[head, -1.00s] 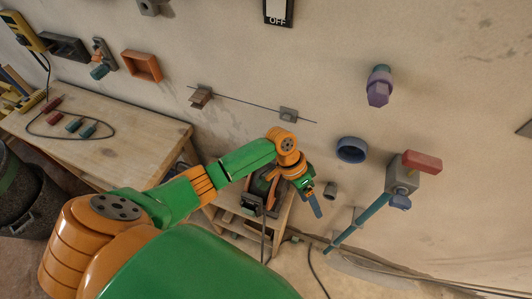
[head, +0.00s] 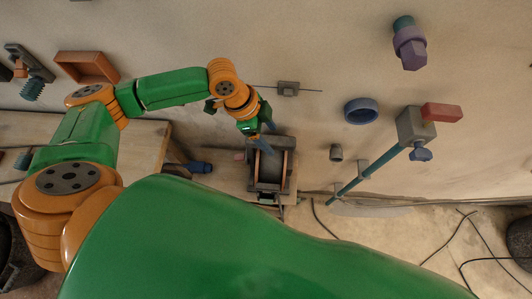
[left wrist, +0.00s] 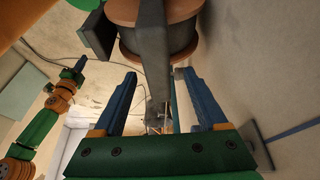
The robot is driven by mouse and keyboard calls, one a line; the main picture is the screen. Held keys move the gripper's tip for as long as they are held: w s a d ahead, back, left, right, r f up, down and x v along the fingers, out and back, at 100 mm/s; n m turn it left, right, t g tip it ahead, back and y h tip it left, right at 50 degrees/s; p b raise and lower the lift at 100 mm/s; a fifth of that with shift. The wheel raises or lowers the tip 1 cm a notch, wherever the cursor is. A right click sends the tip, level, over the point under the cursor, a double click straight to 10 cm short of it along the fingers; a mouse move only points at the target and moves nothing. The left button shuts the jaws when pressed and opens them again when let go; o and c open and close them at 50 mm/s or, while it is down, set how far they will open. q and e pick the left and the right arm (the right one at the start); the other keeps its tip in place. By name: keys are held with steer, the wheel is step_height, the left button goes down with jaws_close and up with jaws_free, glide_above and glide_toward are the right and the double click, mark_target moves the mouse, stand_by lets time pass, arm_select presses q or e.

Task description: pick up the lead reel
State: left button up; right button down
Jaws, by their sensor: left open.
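The lead reel (head: 269,166) sits in a dark frame low against the wall, with brownish side discs. In the left wrist view the reel (left wrist: 182,42) fills the top centre, partly covered by a dark grey upright bar. My left gripper (head: 262,136) is at the reel's upper edge in the head view. In the left wrist view my left gripper (left wrist: 157,74) is open, its blue fingers apart and pointing toward the bar and reel, with nothing held. My right gripper (left wrist: 81,63) shows small at the left of that view; its jaws are unclear.
A wooden bench (head: 140,140) stands left of the reel. A blue ring (head: 361,111), a purple fitting (head: 409,45) and a grey block with a teal pipe (head: 415,128) are on the wall to the right. Cables (head: 470,240) lie on the floor at right.

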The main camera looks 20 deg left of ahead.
mark_target(270, 166)
arm_select(q)
steer(key=x, duration=0.4)
steer(key=shift+s+d+f+p, duration=0.2)
steer(key=shift+d+f+p, duration=0.05)
steer(key=shift+f+p, duration=0.1)
steer(key=shift+w+d+f, duration=0.1)
steer(key=shift+w+f, duration=0.05)
steer(key=shift+f, duration=0.15)
steer(key=shift+f, duration=0.25)
jaws_close()
steer(key=shift+r, duration=0.1)
stand_by(1.0)
